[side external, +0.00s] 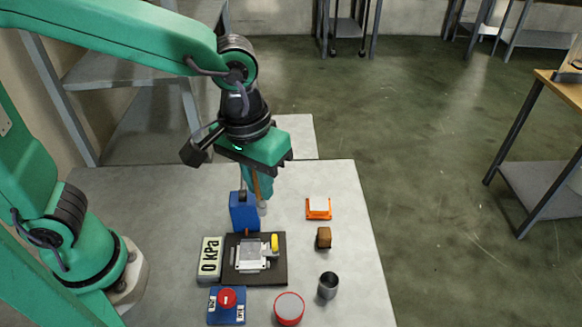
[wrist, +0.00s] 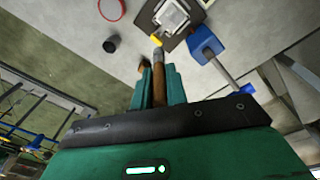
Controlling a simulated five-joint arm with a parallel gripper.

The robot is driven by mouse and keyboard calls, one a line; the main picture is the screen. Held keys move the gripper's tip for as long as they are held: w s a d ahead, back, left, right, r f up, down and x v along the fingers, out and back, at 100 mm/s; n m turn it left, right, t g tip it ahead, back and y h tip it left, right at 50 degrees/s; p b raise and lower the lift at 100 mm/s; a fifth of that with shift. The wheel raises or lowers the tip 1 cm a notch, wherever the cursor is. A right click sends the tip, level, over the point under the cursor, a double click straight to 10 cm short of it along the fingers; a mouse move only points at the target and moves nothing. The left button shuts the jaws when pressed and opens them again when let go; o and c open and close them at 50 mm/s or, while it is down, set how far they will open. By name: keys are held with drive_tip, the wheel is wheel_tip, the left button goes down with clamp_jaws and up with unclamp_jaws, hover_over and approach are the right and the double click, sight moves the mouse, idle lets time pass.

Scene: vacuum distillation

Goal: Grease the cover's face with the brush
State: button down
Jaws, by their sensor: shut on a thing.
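My gripper (side external: 260,186) is shut on the brush, which points down above the table behind the black plate. I cannot tell for certain which piece is the cover. A round grey disc with a red rim (side external: 289,308) lies at the front.
A blue block (side external: 243,212) stands behind the plate, a "0 kPa" display (side external: 209,258) left of it. An orange holder (side external: 318,208), brown block (side external: 323,238) and dark metal cup (side external: 328,286) stand at right. A blue box with a red button (side external: 227,300) is in front.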

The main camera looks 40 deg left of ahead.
sight(260, 197)
drive_tip(key=shift+f, duration=2.5)
drive_tip(key=shift+w+a+r, duration=0.15)
drive_tip(key=shift+a+r, duration=0.1)
drive_tip(key=shift+r, duration=0.3)
drive_tip(key=shift+f, duration=0.15)
